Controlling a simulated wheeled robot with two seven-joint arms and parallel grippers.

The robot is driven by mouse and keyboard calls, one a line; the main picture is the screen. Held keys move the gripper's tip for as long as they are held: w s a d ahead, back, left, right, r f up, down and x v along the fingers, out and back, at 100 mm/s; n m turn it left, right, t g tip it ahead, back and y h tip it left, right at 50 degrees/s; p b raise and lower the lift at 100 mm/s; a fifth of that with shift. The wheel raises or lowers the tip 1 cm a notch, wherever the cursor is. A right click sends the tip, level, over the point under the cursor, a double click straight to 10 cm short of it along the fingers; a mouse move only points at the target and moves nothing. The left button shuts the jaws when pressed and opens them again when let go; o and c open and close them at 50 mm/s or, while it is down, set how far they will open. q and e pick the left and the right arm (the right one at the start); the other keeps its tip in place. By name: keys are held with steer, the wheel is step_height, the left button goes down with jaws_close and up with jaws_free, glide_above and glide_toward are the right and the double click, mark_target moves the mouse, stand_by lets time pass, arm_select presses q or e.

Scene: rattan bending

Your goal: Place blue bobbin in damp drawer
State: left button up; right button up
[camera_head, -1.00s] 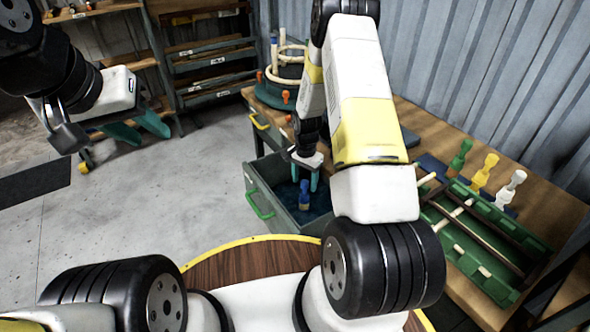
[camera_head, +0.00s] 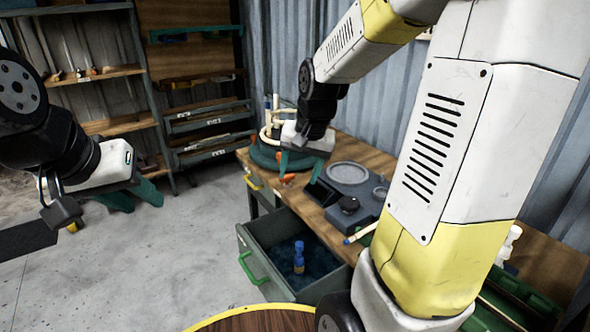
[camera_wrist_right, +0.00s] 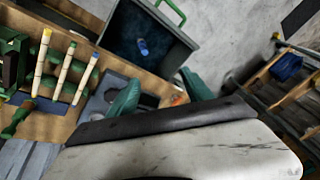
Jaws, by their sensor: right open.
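The blue bobbin (camera_head: 299,259) stands, seemingly upright, on the dark blue floor of the open drawer. It also shows in the right wrist view (camera_wrist_right: 143,47). The drawer (camera_head: 330,283) is grey-green with a green handle (camera_head: 251,268) and is pulled out from under the bench. My right gripper (camera_head: 301,168) is above the bench, higher than the drawer and apart from the bobbin. Its teal fingers are spread and empty, also in the right wrist view (camera_wrist_right: 160,95). My left gripper (camera_head: 132,197) hangs at the left over the floor, fingers apart and empty.
A grey tray with round forms (camera_head: 350,192) and a green round stand with pale rings (camera_head: 270,155) are on the bench. Sticks with coloured ends (camera_wrist_right: 64,70) lie on the bench. Shelves (camera_head: 205,130) stand behind. The floor at left is clear.

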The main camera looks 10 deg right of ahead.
steer(key=s+a+r+n+t, duration=0.1)
steer(key=s+r+n, duration=0.1)
steer(key=s+r, duration=0.2)
steer(key=s+a+r+n+t+y, duration=0.1)
steer(key=s+r, duration=0.3)
steer(key=s, duration=0.7)
steer(key=shift+s+a+r+n+t, duration=0.15)
steer(key=shift+s+r+n+t, duration=0.15)
steer(key=shift+n, duration=0.5)
steer(key=shift+c, duration=0.2)
